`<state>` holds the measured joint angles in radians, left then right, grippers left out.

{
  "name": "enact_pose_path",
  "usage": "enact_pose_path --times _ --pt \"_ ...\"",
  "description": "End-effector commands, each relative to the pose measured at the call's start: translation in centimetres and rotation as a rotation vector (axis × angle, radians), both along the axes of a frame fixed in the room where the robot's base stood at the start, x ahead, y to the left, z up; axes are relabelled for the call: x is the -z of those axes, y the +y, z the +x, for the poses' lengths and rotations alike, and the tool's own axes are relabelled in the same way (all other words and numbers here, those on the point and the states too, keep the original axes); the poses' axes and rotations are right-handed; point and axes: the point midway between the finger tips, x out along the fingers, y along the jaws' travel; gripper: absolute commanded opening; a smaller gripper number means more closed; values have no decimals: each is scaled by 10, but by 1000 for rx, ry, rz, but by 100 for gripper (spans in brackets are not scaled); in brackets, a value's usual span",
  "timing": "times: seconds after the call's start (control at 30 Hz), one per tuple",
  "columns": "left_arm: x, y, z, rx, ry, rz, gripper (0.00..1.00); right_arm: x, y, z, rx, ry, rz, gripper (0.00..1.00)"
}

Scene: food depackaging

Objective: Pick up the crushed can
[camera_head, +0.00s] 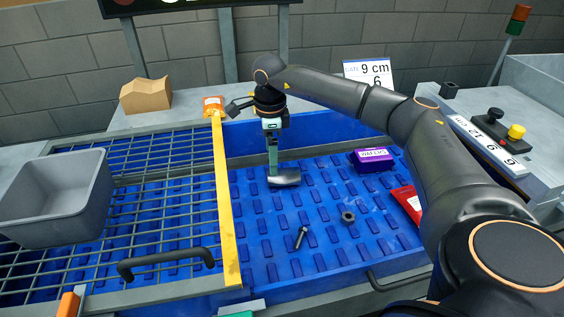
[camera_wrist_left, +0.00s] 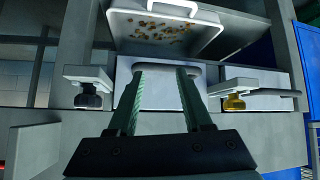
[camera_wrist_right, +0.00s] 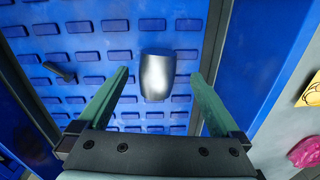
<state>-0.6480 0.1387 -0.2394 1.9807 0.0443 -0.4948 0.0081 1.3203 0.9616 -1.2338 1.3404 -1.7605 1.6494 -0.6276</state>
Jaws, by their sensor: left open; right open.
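The crushed can (camera_head: 287,178), a silver cylinder, lies on the blue ribbed belt (camera_head: 325,205) near its far left part. My right gripper (camera_head: 272,168) points down right at the can, its fingers partly covering the can's left end. In the right wrist view the can (camera_wrist_right: 157,75) shows between the two open green fingers (camera_wrist_right: 158,82), with a visible gap on each side. Whether the fingers reach down to its height is hard to tell. My left gripper (camera_wrist_left: 160,75) is open and empty, facing a ledge; only a green bit shows at the head view's bottom edge.
On the belt lie a bolt (camera_head: 300,238), a nut (camera_head: 348,217), a purple wafers box (camera_head: 372,160) and a red packet (camera_head: 407,201). A yellow bar (camera_head: 223,210) and a blue side wall (camera_head: 330,137) border it. A grey bin (camera_head: 57,200) stands on the grid at left.

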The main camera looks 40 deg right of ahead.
Motion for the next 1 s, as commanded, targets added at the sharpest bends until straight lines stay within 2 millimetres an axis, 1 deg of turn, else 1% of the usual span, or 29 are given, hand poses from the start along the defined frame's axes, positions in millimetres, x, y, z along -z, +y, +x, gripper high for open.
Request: enact_pose_path --times 0.03,0.17,0.27,0.4,0.5,0.6,0.8,0.83,0.87,1.0 --pt "1 0 0 0 1 0 50 7 0 0 0 3 -1 100" --pt "1 0 1 1 0 1 50 15 0 0 -1 1 0 100" --pt "0 0 2 0 -1 1 50 25 -1 -2 0 2 0 100" --pt "0 1 3 0 -5 2 50 47 -2 -6 0 4 0 100" --pt "0 1 3 0 -6 2 50 59 -2 -5 0 2 1 100" --pt "0 1 4 0 -7 2 50 65 -2 -4 -1 1 1 100" --pt "-1 1 4 -1 -9 2 50 65 -2 -4 -1 1 1 100" --pt "-1 1 4 -1 -9 2 50 65 -2 -4 -1 1 1 99" --pt "-1 1 4 -1 -9 2 50 65 -2 -4 -1 0 1 96" --pt "-1 1 5 -1 -9 2 50 65 -2 -4 -1 0 1 80"
